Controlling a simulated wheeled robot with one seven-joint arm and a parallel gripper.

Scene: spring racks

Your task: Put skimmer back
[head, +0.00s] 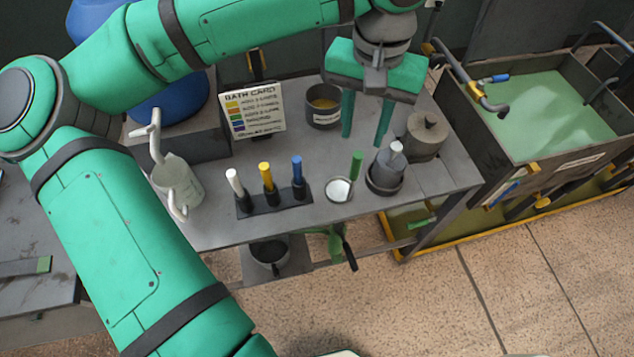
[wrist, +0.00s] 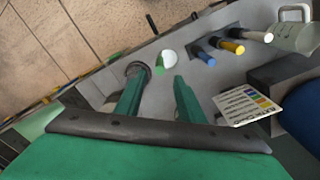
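What looks like the skimmer is a round whitish dish (head: 339,189) with an upright green handle, on the grey bench near its front edge. In the wrist view the dish (wrist: 169,57) and its short green handle show beyond the fingertips. My gripper (head: 364,140) points down above the bench, its two green fingers apart and nothing between them. In the wrist view my gripper (wrist: 158,78) is also open, with the green handle lying between and past the tips. A second green item with a black handle (head: 348,250) hangs below the bench front; its shape is unclear.
A dark block (head: 273,201) holds white, yellow and blue handled tools. A dark cup (head: 385,180) stands right of the dish, a lidded pot (head: 426,134) behind it. A bath card (head: 253,109), brown-filled jar (head: 323,106), white jug (head: 178,185) and green-liquid tank (head: 550,105) surround.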

